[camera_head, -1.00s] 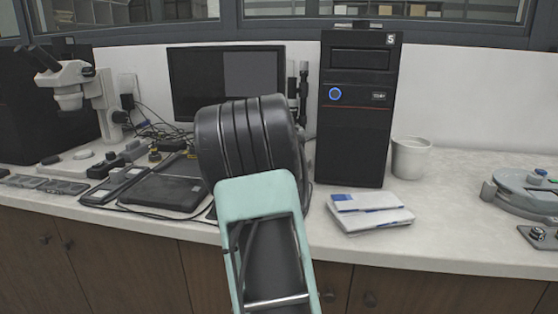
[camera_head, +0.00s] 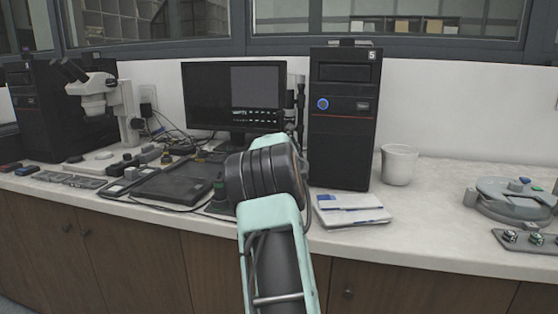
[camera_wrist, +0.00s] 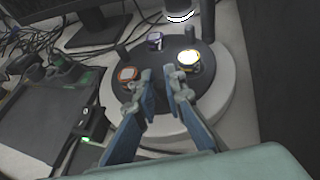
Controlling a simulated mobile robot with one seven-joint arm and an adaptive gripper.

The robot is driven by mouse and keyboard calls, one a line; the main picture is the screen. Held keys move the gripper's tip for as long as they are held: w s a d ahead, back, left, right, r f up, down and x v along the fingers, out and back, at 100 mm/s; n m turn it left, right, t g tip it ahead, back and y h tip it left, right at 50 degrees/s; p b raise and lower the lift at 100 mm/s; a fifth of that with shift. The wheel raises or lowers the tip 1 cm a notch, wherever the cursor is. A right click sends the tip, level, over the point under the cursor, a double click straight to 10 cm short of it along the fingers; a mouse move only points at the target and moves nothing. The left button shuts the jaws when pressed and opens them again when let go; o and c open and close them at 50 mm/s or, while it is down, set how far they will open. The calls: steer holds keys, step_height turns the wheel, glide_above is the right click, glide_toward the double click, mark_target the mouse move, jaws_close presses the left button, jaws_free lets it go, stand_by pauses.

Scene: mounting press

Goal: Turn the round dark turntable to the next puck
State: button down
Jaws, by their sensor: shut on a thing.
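The round dark turntable (camera_wrist: 158,62) sits on a white round base (camera_wrist: 225,75) in the wrist view. Three pucks show on it: an orange-rimmed one (camera_wrist: 127,74) at the left, a dark purplish one (camera_wrist: 154,41) at the back, and a brightly lit yellow one (camera_wrist: 188,59) at the right. My gripper (camera_wrist: 161,77) reaches over the near part of the turntable, its blue fingers closed on a part of it between the orange and yellow pucks. The gripped part is mostly hidden by the fingertips. In the head view my arm hides the turntable.
A lit cylindrical head (camera_wrist: 180,12) hangs over the turntable's far side. A monitor (camera_head: 228,95) and a black computer tower (camera_head: 342,130) stand behind. White-and-blue packets (camera_head: 350,208) and a white cup (camera_head: 399,164) are at the right. A black flat device (camera_wrist: 45,115) lies left of the base.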

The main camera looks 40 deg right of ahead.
stand_by(0.4)
steer(key=c, duration=2)
jaws_free()
steer(key=shift+s, duration=0.15)
steer(key=v, duration=1.1)
steer(key=shift+s+a+r, duration=0.1)
steer(key=shift+s+a, duration=0.15)
steer(key=shift+s, duration=0.05)
